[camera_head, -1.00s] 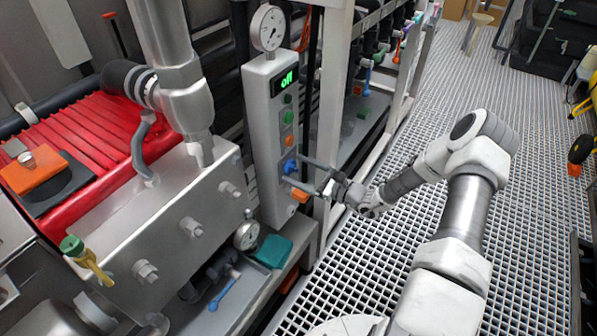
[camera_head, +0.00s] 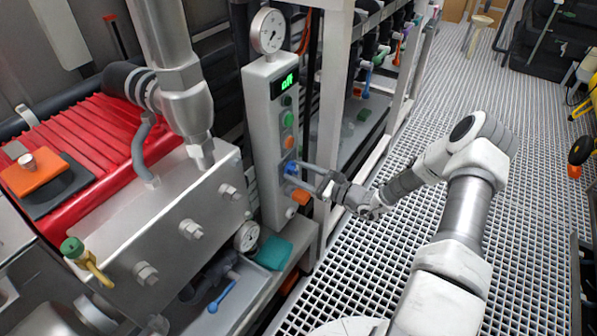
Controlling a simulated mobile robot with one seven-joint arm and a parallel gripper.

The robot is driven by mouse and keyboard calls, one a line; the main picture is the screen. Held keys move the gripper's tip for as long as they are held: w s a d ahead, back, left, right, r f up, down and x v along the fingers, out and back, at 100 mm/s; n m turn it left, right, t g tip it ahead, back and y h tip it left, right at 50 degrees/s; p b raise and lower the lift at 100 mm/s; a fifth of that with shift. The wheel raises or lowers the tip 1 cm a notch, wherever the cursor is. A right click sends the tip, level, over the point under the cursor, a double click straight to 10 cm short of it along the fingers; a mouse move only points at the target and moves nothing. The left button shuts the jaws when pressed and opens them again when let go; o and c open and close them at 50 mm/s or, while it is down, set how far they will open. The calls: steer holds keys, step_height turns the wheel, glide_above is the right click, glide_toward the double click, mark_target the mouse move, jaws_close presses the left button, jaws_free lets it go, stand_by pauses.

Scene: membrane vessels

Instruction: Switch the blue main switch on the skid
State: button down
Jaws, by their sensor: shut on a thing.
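The blue main switch (camera_head: 290,168) is on the front face of a tall grey control box (camera_head: 262,150), low on the panel. My gripper (camera_head: 293,174) reaches it from the right, with one finger above and one below. Its fingers are shut on the switch and partly hide it, so the switch's exact angle is hard to read. A small display (camera_head: 282,84) near the top of the box shows green text that looks like "off".
Green (camera_head: 287,118) and orange (camera_head: 288,142) controls sit above the switch, and an orange knob (camera_head: 300,196) sits close below my fingers. A round gauge (camera_head: 268,30) tops the box. A white frame post (camera_head: 332,110) stands just right.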

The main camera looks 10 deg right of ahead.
steer(key=shift+r+m+p, duration=0.15)
steer(key=shift+m+p, duration=0.6)
steer(key=shift+m, duration=0.35)
steer(key=m+p, duration=0.1)
steer(key=m, duration=0.2)
steer(key=shift+m+p, duration=0.3)
steer(key=shift+p, duration=0.1)
steer(key=m+p, duration=0.1)
steer(key=m, duration=0.4)
steer(key=shift+d+f+m+p, duration=0.1)
steer(key=shift+f+m+p, duration=0.1)
steer(key=shift+m+p, duration=0.2)
steer(key=shift+c, duration=1.1)
jaws_free()
